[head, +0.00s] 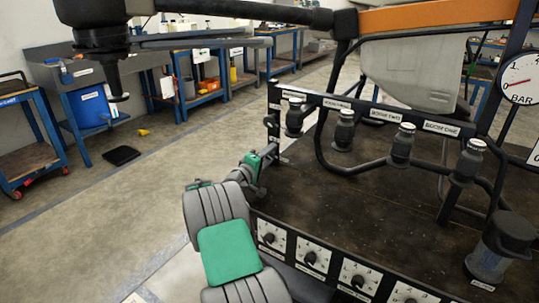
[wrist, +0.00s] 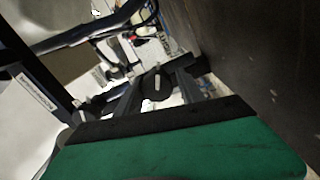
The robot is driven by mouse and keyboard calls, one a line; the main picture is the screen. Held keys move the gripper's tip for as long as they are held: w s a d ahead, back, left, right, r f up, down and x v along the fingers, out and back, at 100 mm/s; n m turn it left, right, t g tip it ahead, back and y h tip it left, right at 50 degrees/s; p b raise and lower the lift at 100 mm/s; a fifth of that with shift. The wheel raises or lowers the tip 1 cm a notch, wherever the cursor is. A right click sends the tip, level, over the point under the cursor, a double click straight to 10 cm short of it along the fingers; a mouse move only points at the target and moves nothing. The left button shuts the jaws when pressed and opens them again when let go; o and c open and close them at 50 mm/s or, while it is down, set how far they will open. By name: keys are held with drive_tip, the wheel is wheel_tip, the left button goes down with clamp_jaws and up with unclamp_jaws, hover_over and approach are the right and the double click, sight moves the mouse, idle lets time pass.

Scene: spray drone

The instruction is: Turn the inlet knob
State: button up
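A black round knob (wrist: 156,83) with a white pointer line shows in the wrist view, between and beyond the finger ends. I take it as the inlet knob, but no label for it is readable. The pointer stands nearly upright in that picture. My gripper (wrist: 159,90) appears open, with its two dark fingers apart on either side of the knob; I cannot tell whether they touch it. In the head view my gripper (head: 268,155) is at the left end of the drone's frame, below a small dark part (head: 270,121) on the left post, possibly the same knob.
Several capped nozzles (head: 402,145) stand along the labelled rail. A pressure gauge (head: 521,77) is at the right. Black frame tubes (head: 335,165) rise close by. The floor (head: 110,210) at left is mostly clear.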

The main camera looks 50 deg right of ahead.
drive_tip(key=shift+o, duration=1.3)
drive_tip(key=shift+s+d+r, duration=0.1)
drive_tip(key=shift+r, duration=0.05)
drive_tip(key=a, duration=0.2)
drive_tip(key=a+p, duration=0.1)
drive_tip(key=a, duration=0.4)
drive_tip(key=shift+s+a+p, duration=0.3)
drive_tip(key=shift+s+a, duration=0.05)
drive_tip(key=shift+a, duration=0.05)
